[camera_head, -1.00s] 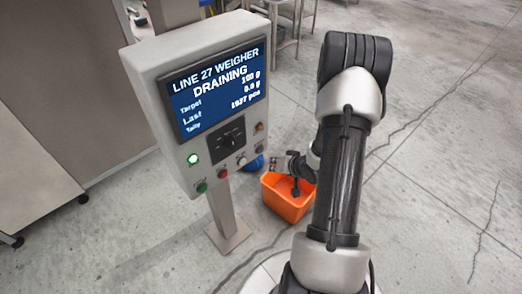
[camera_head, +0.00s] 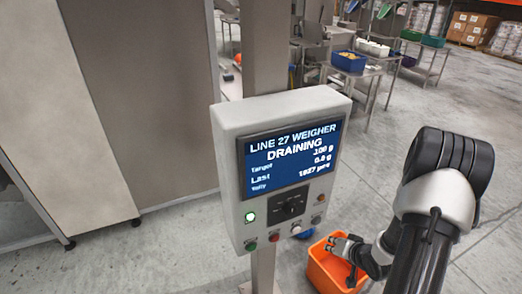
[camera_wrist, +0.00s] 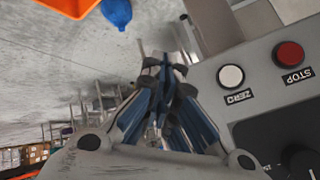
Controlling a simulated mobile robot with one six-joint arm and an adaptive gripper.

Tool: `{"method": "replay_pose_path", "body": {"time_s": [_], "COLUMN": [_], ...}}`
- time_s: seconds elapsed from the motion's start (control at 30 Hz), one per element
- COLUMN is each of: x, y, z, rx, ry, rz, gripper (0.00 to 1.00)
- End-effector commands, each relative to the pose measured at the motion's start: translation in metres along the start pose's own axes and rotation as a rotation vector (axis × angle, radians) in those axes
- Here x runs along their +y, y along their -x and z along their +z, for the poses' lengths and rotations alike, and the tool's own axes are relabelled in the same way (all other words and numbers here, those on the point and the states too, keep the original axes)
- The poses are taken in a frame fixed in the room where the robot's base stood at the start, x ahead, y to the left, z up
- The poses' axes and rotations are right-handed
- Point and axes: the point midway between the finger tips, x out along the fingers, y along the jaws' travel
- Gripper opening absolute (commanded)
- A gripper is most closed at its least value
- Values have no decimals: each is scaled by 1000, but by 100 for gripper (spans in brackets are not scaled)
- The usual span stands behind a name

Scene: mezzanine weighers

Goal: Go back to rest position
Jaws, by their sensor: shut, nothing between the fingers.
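My arm reaches down the right side of the head view. My gripper (camera_head: 333,241) is at its lower end, just right of the weigher's control box (camera_head: 230,180). In the wrist view the fingers (camera_wrist: 165,65) are together with nothing between them. To their right are the white ZERO button (camera_wrist: 230,76) and the red STOP button (camera_wrist: 289,55), both clear of the fingers. The box's screen (camera_head: 292,160) reads LINE 27 WEIGHER, DRAINING. A green lamp (camera_head: 250,217) is lit below it.
An orange tote (camera_head: 322,275) stands on the floor below my gripper, with a blue object (camera_wrist: 117,12) beside it. A steel post rises behind the box. Tables with bins, including a blue bin (camera_head: 348,62), stand farther back. Floor at right is open.

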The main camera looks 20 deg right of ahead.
Motion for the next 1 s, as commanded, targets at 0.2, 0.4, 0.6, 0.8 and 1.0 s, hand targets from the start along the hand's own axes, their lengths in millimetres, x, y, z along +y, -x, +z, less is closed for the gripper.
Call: {"method": "replay_pose_path", "body": {"time_s": [0.2, 0.4, 0.6, 0.8, 1.0], "x": [-9, -53, -115, -177, -227], "y": [8, 49, 115, 190, 267], "z": [-16, -63, -85, -68, -15], "rx": [-2, -19, -48, -100, -189], "ry": [56, 234, 372, 458, 531], "rz": [37, 180, 297, 334, 282], "gripper": [0, 0, 0, 0, 0]}}
